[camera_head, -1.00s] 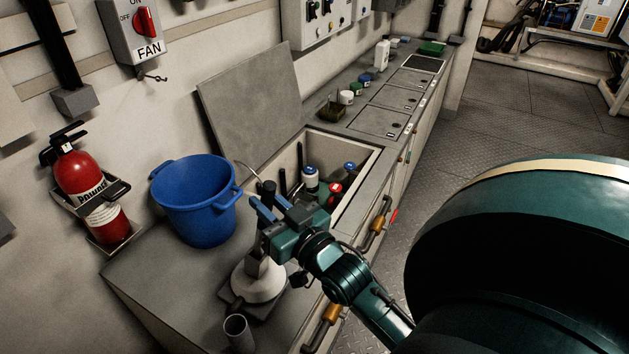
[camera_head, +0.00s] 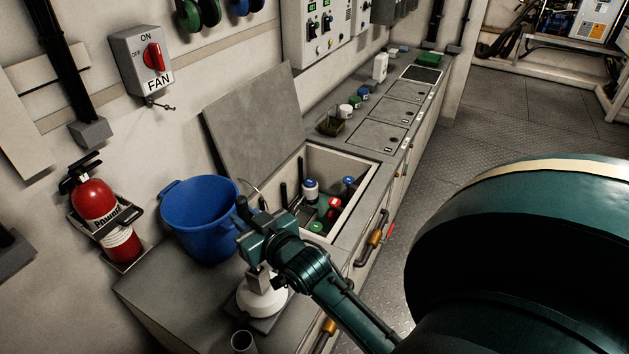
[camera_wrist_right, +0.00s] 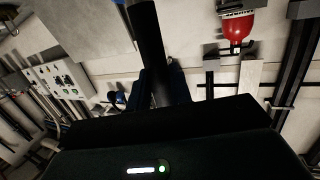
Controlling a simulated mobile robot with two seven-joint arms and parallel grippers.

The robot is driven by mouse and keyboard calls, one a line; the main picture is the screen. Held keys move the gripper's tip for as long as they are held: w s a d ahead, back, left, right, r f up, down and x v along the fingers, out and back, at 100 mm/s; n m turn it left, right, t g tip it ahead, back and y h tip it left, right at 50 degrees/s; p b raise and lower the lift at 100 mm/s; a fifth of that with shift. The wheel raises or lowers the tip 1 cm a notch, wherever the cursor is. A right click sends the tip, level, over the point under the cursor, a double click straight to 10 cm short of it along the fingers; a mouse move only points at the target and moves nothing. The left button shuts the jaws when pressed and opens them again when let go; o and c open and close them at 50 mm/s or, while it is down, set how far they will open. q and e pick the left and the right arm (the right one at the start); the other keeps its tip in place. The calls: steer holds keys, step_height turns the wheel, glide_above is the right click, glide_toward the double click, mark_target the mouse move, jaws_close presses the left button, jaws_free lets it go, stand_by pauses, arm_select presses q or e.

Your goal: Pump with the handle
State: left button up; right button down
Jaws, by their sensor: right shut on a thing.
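The pump (camera_head: 262,296) has a white round base and a grey upper part, and stands on the near part of the grey counter. Its black handle (camera_head: 242,209) rises at my right gripper, against the blue bucket's right edge. My right gripper (camera_head: 249,222) is shut on the handle, above and slightly left of the pump base. In the right wrist view the black handle (camera_wrist_right: 149,45) runs up from between the dark fingers. The gripper hides the lower handle and part of the pump's top. My left gripper is not in view.
A blue bucket (camera_head: 200,226) stands close left of the gripper. Behind is an open bin (camera_head: 358,200) with several bottles and a raised lid (camera_head: 254,122). A fire extinguisher (camera_head: 103,214) hangs on the left wall. An open grey tube (camera_head: 243,343) stands in front of the pump.

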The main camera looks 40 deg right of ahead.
steer(key=shift+f, duration=0.3)
